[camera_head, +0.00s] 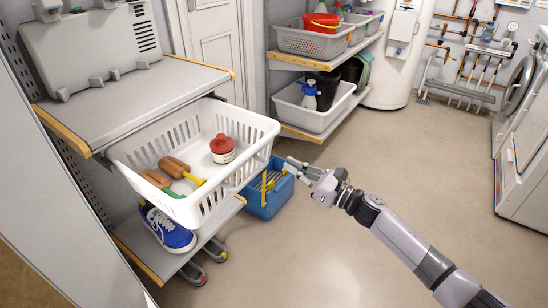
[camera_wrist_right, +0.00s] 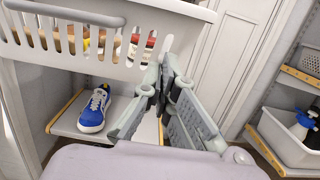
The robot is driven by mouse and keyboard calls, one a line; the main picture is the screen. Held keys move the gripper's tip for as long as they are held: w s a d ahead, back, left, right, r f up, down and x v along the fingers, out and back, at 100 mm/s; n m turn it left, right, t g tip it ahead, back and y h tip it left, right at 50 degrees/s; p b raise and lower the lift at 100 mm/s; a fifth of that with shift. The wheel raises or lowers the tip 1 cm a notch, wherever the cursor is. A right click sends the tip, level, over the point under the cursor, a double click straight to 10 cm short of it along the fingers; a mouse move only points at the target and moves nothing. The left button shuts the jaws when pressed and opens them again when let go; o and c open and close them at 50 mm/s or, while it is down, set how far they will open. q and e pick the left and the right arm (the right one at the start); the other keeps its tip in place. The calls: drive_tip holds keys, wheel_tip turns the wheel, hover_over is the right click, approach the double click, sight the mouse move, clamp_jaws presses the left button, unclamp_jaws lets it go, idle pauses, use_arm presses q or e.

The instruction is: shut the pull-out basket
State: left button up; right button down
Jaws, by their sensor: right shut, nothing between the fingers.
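The white slatted pull-out basket (camera_head: 238,182) sticks out from under the grey shelf on the left. It holds brown-handled tools (camera_head: 160,180) and a white jar with a red lid (camera_head: 223,148). In the right wrist view the basket (camera_wrist_right: 190,32) fills the upper part, with its slotted front facing me. My right gripper (camera_head: 289,163) is shut and empty, to the right of the basket's front. In the wrist view its fingertips (camera_wrist_right: 163,72) meet just in front of the basket's lower edge; I cannot tell whether they touch it. My left gripper is not in view.
A blue-and-white shoe (camera_head: 168,230) stands on the lower shelf under the basket. A blue crate (camera_head: 268,200) is on the floor behind the gripper. Shelves with a grey basket (camera_head: 310,40) and white bin (camera_head: 312,115) stand behind. The floor on the right is clear.

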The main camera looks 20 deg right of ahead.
sight(266, 153)
drive_tip(key=x, duration=0.6)
drive_tip(key=shift+w, duration=0.1)
